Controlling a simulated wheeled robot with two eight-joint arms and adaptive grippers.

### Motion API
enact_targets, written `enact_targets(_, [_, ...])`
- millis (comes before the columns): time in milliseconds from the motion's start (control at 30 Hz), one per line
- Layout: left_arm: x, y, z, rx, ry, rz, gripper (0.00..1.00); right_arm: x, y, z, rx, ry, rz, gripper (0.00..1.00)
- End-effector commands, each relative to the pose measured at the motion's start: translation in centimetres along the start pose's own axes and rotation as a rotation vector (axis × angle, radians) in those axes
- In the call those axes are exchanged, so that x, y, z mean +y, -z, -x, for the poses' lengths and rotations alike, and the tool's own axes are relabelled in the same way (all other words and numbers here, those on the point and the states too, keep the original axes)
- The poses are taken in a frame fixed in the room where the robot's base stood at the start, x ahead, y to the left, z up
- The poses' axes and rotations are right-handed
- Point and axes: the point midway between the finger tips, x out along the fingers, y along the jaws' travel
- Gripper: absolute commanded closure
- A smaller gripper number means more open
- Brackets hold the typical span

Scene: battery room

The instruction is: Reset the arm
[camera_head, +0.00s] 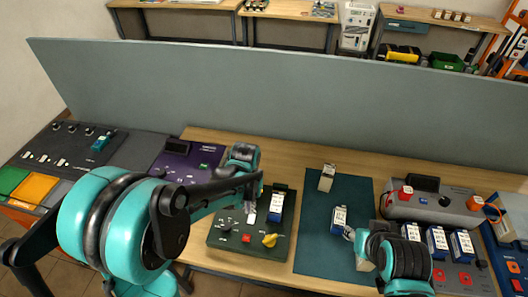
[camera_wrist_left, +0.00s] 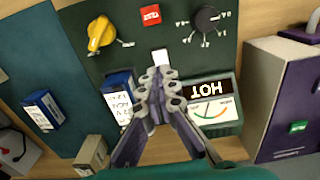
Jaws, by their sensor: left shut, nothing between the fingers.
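My left gripper (camera_head: 252,206) is shut and empty. It hovers over the dark green tester panel (camera_head: 225,240); in the left wrist view its closed fingertips (camera_wrist_left: 158,72) appear just below a small white lever (camera_wrist_left: 160,57). The panel has a yellow knob (camera_head: 270,240), a red button (camera_head: 246,238), a black dial (camera_wrist_left: 208,18) and a gauge marked HOT (camera_wrist_left: 210,88). A blue and white battery (camera_head: 276,207) sits in the panel beside the gripper. My right wrist (camera_head: 395,255) is at the lower right; its fingers are mostly hidden, near the green mat.
A dark green mat (camera_head: 312,250) carries a blue and white battery (camera_head: 339,220) and a beige block (camera_head: 327,178). A grey unit (camera_head: 430,208) with several batteries stands right. A purple box (camera_head: 185,165) stands left. A grey partition (camera_head: 300,100) runs behind.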

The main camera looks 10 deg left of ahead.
Motion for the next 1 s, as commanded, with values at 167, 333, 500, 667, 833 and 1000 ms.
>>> enact_targets(167, [-0.1, -0.1, 0.1, 0.005, 0.0, 0.0, 1.0, 0.0, -0.1, -0.1, 0.0, 0.0, 0.0, 0.6])
enact_targets(333, [-0.7, -1.1, 1.3, 0.074, -0.005, 0.005, 1.0, 0.0, -0.8, -1.2, 0.0, 0.0, 0.0, 0.6])
enact_targets(500, [-1.8, -3.4, 3.2, 0.215, -0.009, 0.013, 1.0, 0.0, -2.2, -3.1, 0.0, 0.0, 0.0, 0.6])
enact_targets(667, [-2.9, -6.0, 4.2, 0.358, -0.008, 0.022, 1.0, 0.0, -3.4, -4.7, 0.0, 0.0, 0.0, 0.6])
enact_targets(833, [-3.7, -8.5, 4.1, 0.497, 0.0, 0.029, 1.0, 0.0, -4.5, -6.3, 0.0, 0.0, 0.0, 0.6])
enact_targets(1000, [-4.2, -10.0, 3.8, 0.588, 0.007, 0.032, 1.0, 0.0, -5.1, -7.1, 0.0, 0.0, 0.0, 0.6])
